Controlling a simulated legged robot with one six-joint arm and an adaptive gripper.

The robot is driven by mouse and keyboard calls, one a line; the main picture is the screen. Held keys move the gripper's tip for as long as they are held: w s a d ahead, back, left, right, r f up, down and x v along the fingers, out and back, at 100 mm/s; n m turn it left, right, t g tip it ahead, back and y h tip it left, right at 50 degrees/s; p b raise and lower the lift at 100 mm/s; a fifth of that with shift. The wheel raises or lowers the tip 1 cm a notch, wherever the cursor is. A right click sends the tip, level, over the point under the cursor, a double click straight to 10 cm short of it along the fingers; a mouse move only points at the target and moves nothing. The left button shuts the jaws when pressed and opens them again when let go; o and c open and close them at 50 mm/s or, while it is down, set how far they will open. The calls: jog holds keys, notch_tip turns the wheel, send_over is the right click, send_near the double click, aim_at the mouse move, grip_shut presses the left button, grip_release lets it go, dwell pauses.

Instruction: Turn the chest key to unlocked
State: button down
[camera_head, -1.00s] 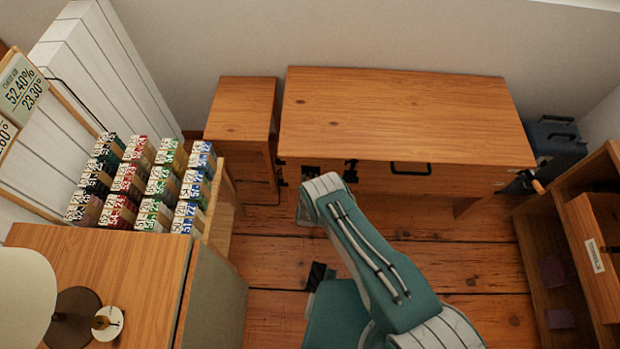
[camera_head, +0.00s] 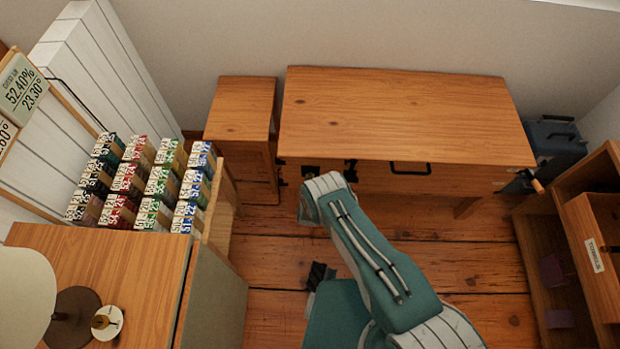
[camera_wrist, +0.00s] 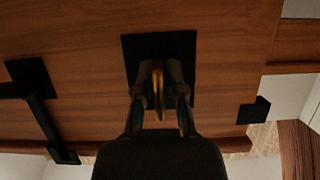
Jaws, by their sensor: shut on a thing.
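The wooden chest (camera_head: 405,118) stands against the back wall with its lid down. Its dark lock plate (camera_head: 311,172) is on the front, left of the black handle. In the wrist view the square black lock plate (camera_wrist: 184,45) surrounds the brass key (camera_wrist: 158,92), which stands out from it edge-on. My gripper (camera_wrist: 161,76) is shut on the key, one finger on each side. The fingers and wrist hide part of the key and plate. In the head view my arm's bend is in front of the chest, and the key cannot be made out.
A small wooden cabinet (camera_head: 241,110) stands left of the chest, a shelf (camera_head: 590,235) to the right. Wooden floor (camera_head: 450,250) is open in front.

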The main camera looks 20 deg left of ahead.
jog(key=c, duration=0.8)
grip_release()
jog(key=v, duration=1.1)
jog(key=shift+s, duration=0.45)
